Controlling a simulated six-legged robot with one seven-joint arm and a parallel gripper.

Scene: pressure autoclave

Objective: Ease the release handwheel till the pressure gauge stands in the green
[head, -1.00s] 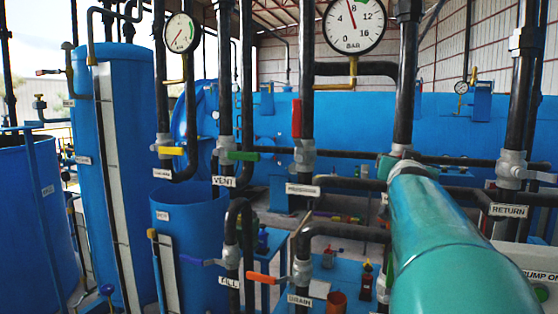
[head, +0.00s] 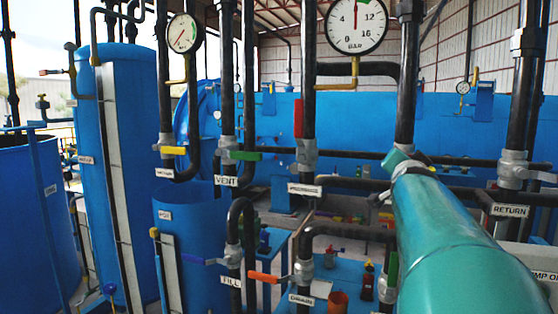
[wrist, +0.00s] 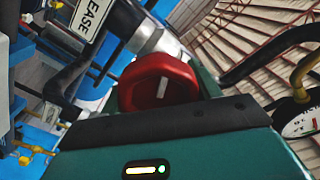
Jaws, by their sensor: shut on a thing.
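The release handwheel (wrist: 160,82) is a red knob with a white mark, seen in the wrist view. A label ending in "EASE" (wrist: 92,15) is on the pipe beside it. My gripper (head: 398,160), at the end of my teal arm, is shut on the handwheel; the jaws and handwheel are mostly hidden in the head view. The large pressure gauge (head: 345,36), marked BAR, hangs at the top with its red needle almost straight up.
A smaller gauge (head: 182,34) stands at upper left. Pipes with levers labelled VENT (head: 226,181), FILL (head: 231,282) and RETURN (head: 510,211) surround my arm. A blue tank (head: 190,240) stands at lower left, and a long blue vessel (head: 330,120) runs behind.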

